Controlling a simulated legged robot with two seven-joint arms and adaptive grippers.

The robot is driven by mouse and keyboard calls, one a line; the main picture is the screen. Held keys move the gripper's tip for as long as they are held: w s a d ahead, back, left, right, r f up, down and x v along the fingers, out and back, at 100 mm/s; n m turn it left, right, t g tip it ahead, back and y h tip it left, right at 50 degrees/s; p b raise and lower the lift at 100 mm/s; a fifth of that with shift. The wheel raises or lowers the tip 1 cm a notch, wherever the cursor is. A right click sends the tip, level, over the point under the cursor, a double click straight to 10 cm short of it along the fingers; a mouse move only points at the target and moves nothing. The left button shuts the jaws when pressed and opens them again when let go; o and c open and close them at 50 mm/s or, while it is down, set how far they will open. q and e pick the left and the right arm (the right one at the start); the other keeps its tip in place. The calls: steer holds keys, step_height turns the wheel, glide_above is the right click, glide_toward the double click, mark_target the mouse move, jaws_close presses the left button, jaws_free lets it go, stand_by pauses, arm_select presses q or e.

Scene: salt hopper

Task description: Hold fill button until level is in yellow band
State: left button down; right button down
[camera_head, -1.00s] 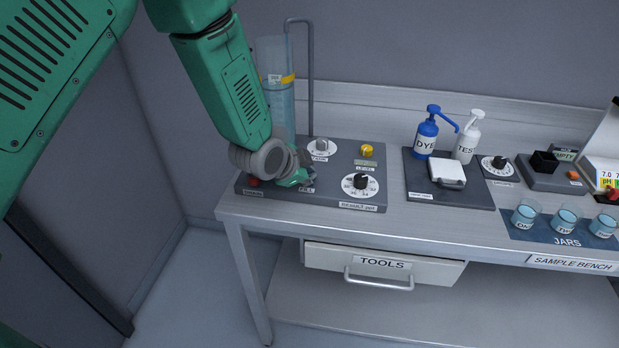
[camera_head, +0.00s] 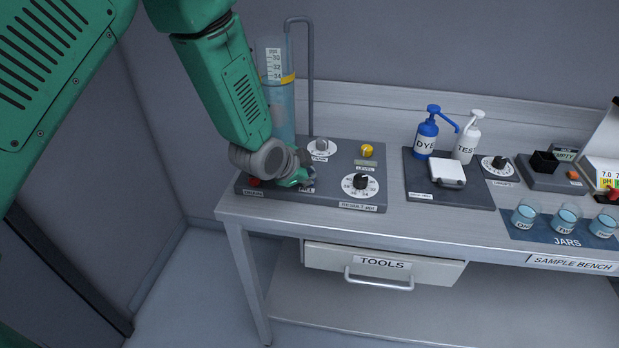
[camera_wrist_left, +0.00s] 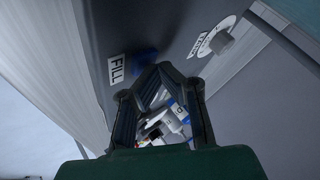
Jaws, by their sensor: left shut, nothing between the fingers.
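My left gripper (camera_head: 304,181) is shut and empty, reaching down to the front left of the grey control panel (camera_head: 330,155). In the left wrist view its fingertips (camera_wrist_left: 158,68) are at the blue fill button (camera_wrist_left: 146,55), beside the FILL label (camera_wrist_left: 116,68). They partly cover the button; I cannot tell how far it is pressed. The clear column (camera_head: 280,108) behind the panel holds bluish liquid and has a yellow band (camera_head: 288,78) and a number scale (camera_head: 273,66). The liquid's surface appears near the band, but its exact height is unclear. My right gripper is out of view.
The panel also carries a red button (camera_head: 254,182), a yellow knob (camera_head: 367,150) and a black dial (camera_head: 361,182). To the right stand a blue DYE pump bottle (camera_head: 426,141), a white pump bottle (camera_head: 467,143) and jars (camera_head: 566,219). A TOOLS drawer (camera_head: 384,264) is below.

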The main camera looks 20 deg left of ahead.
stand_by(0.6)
arm_select(q)
steer(key=shift+r+p, duration=0.75)
steer(key=shift+r, duration=0.2)
steer(key=shift+r, duration=0.1)
step_height(320, 180, up, 5)
steer(key=p, duration=0.4)
